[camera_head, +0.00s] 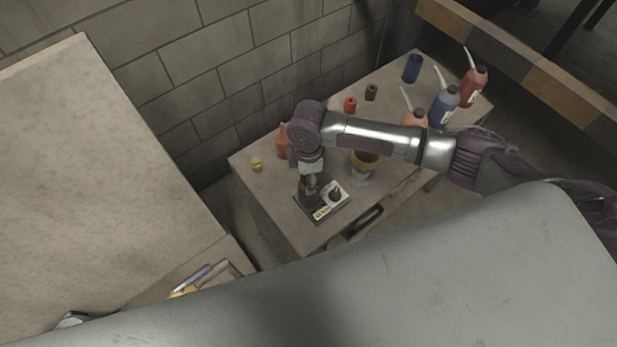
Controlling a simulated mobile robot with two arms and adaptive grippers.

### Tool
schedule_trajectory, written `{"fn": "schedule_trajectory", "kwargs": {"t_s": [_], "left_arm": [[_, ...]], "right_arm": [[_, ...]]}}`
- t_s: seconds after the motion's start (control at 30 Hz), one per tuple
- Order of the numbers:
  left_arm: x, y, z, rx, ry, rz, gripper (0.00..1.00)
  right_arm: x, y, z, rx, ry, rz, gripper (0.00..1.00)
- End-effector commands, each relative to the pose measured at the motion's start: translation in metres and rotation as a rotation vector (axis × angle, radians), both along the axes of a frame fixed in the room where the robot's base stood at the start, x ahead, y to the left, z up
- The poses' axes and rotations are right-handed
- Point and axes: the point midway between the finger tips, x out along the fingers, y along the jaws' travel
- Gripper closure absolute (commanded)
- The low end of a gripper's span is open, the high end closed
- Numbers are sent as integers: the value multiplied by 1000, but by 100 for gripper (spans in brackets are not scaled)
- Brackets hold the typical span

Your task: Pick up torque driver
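My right arm reaches in from the right over the small worktable (262,186). Its gripper (310,196) points down at the left part of a small pale tray (322,213) near the table's front edge. The fingers are dark and small here, so I cannot tell whether they are open or shut. A dark, upright knob-like piece (335,193) stands in the tray just right of the gripper. I cannot make out for sure which piece is the torque driver; the gripper may hide it. My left gripper is not in view.
An orange bottle (282,142) and a small yellow piece (257,164) stand left of the arm. A yellow-rimmed container (362,161) is partly behind it. A blue bottle (444,106), red bottle (473,86) and blue cup (412,68) stand at right. A block wall (250,75) borders the table.

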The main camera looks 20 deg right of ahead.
Motion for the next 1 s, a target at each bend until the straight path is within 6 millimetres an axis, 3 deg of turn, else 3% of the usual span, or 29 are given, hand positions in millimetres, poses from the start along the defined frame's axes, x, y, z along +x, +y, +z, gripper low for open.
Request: {"fn": "schedule_trajectory", "kwargs": {"t_s": [0.03, 0.33, 0.67, 1.0], "left_arm": [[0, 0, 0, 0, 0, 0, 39], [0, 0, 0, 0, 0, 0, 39], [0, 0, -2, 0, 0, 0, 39], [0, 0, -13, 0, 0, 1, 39]], "right_arm": [[0, 0, 0, 0, 0, 0, 51], [0, 0, 1, 0, -1, -1, 99], [2, 0, 10, 3, -4, 0, 99], [2, 0, 71, 3, -6, 0, 99]]}}
